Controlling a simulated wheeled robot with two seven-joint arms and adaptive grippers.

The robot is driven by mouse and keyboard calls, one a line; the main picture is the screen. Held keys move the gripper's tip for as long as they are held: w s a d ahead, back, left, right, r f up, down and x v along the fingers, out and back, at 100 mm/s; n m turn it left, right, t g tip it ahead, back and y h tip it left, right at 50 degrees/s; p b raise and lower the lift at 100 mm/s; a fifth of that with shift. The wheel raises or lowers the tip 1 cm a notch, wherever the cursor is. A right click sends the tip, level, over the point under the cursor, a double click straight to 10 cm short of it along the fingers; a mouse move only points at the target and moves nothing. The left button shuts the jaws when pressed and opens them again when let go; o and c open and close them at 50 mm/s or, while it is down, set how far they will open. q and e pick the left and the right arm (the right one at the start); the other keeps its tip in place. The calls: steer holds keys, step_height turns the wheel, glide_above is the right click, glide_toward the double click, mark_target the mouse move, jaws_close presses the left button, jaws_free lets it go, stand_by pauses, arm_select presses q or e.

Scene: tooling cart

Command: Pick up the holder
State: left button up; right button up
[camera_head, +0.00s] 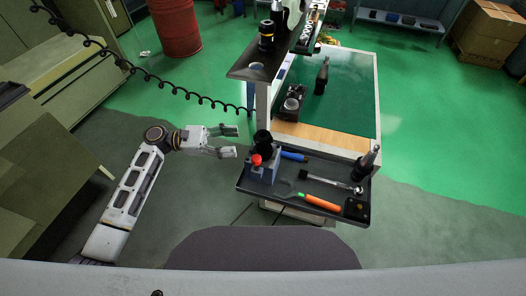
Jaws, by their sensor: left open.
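My left gripper (237,141) is open and empty, its two fingers pointing right at the left edge of the cart's dark tray (243,184). Just right of the fingertips, apart from them, a black rounded holder (263,137) sits upright on a grey block (268,165) with a red knob (256,160). Another black holder-like piece with a narrow tip (369,160) stands at the tray's right back corner. I cannot tell for certain which one the task means. My right gripper is not in view.
The tray also holds a blue-handled tool (294,156), a metal wrench-like tool (331,182) and an orange-handled tool (320,202). Behind it is a green-topped table (345,105) with a dark bottle-shaped item (321,78). A black coiled cable (160,85) hangs above my left arm.

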mark_target(263, 155)
arm_select(q)
steer(key=d, duration=0.5)
steer(key=shift+p, duration=0.35)
steer(key=shift+s+d, duration=0.1)
steer(key=shift+d, duration=0.7)
steer(key=shift+d+p, duration=0.5)
steer(key=shift+d, duration=1.4)
steer(key=shift+c, duration=0.5)
